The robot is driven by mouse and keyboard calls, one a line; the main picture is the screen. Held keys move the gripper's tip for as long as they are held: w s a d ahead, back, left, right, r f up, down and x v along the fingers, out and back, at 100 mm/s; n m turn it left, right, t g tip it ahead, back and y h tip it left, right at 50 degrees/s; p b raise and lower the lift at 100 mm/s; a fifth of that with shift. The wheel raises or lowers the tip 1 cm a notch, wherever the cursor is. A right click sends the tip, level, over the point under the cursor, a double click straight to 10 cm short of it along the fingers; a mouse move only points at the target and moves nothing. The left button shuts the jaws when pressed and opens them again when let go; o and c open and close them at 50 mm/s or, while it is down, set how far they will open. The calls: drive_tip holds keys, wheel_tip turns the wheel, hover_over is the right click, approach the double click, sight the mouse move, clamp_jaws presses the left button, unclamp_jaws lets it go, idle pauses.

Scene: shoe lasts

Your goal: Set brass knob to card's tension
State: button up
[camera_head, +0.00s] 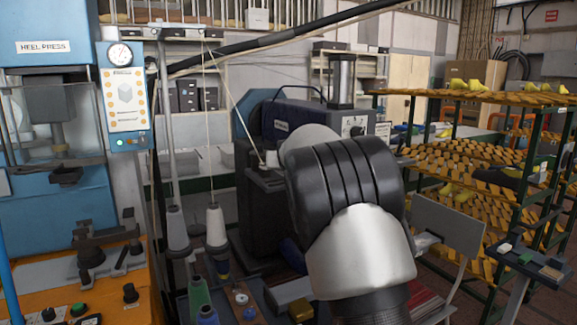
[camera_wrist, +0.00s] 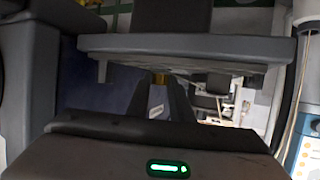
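I cannot make out the brass knob for certain in either view. The dark sewing machine (camera_head: 300,125) stands behind my arm, which hides much of its middle. Its upper right end carries a pale panel with small dials (camera_head: 353,127). A white thread runs down to its left end. No card can be picked out for sure; a pale chart with orange marks (camera_head: 125,100) hangs at the left below a round gauge (camera_head: 120,54). My gripper is hidden behind my arm in the head view.
Thread cones (camera_head: 216,228) and spools stand in front of the machine at the lower left. The blue heel press (camera_head: 45,180) fills the left side. A rack of shoe lasts (camera_head: 470,155) stands at the right, with a small grey stand (camera_head: 535,262) before it.

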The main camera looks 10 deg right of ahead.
clamp_jaws()
drive_tip(key=shift+a+f+m+h+b, duration=0.15)
drive_tip(key=shift+f+m+h+b, duration=0.15)
drive_tip(key=shift+f+m+h, duration=0.1)
drive_tip(key=shift+a+m+g+h+b, duration=0.1)
drive_tip(key=shift+m+g+h+b, duration=0.25)
drive_tip(key=shift+m+h, duration=0.4)
drive_tip(key=shift+r+m+h, duration=0.2)
drive_tip(key=shift+m+h, duration=0.15)
drive_tip(key=shift+h, duration=0.3)
drive_tip(key=o, duration=0.7)
unclamp_jaws()
drive_tip(key=shift+o, duration=0.2)
drive_tip(key=shift+r, duration=0.15)
drive_tip(key=shift+a, duration=0.1)
